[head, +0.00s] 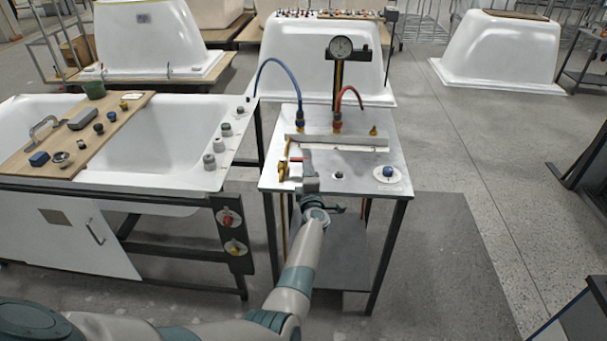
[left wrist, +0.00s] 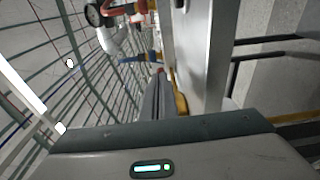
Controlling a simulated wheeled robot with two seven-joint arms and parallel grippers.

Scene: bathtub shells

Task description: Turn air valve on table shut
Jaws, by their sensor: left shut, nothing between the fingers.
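The metal table (head: 350,178) stands in the middle of the head view. The air valve (head: 283,171), a small brass-coloured fitting with a red lever (head: 296,159), is at its left edge. My left gripper (head: 307,158) is shut and empty, at the valve's right side by the lever's end. I cannot tell whether it touches the lever. In the left wrist view the closed fingers (left wrist: 159,88) point toward a small red part, with a yellow part (left wrist: 181,104) close beside them. The gripper hides part of the table. My right gripper is not in view.
A gauge (head: 341,47) on a post, a blue hose (head: 279,62) and a red hose (head: 349,89) rise behind the valve. A blue knob (head: 387,172) sits at the table's right. A white bathtub (head: 180,150) with a wooden board (head: 65,160) stands left.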

